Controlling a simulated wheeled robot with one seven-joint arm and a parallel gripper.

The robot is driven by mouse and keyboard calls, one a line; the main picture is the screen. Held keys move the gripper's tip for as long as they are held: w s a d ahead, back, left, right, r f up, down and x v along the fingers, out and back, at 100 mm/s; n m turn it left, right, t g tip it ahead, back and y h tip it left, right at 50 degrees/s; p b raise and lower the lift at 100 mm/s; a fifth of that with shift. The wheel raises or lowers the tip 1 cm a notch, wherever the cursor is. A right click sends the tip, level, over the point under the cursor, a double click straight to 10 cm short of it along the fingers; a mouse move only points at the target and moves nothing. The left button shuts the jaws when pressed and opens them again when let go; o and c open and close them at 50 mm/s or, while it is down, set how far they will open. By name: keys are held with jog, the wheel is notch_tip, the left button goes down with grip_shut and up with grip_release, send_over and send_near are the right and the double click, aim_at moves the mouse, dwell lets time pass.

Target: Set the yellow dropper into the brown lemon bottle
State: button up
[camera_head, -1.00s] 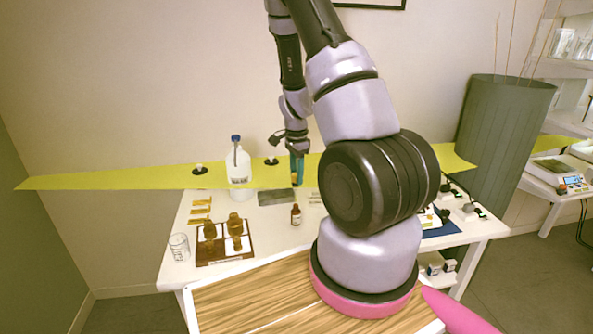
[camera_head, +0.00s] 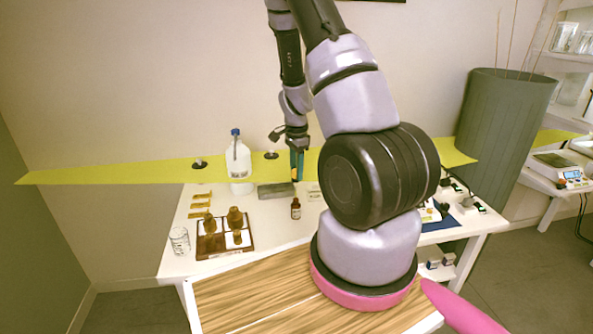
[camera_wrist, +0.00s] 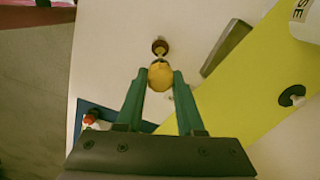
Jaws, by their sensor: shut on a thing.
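My gripper (camera_head: 297,172) is above the white table, its teal fingers pointing down. In the wrist view, the fingertips (camera_wrist: 160,78) are closed on the yellow dropper (camera_wrist: 160,76), whose round bulb sits between them. The dropper's stem is mostly hidden behind the bulb. The brown bottle (camera_head: 296,209) stands upright on the table below the gripper, with a gap visible between them. The bottle also shows in the wrist view (camera_wrist: 159,45), just beyond the bulb. Its label is too small to read. I cannot tell whether the stem is over the bottle's mouth.
A white jug with a blue cap (camera_head: 238,168) and a grey block (camera_head: 275,190) stand behind the bottle. A brown tray (camera_head: 225,251) with amber bottles and a clear glass (camera_head: 179,240) are at left. A long yellow strip (camera_head: 120,173) crosses behind the table.

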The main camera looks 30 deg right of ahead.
aim_at(296, 181)
jog(key=shift+f, duration=2.25)
jog(key=shift+f, duration=0.2)
jog(key=shift+f, duration=1.2)
jog(key=o, duration=0.8)
jog(key=shift+r, duration=0.1)
jog(key=shift+r, duration=3.4)
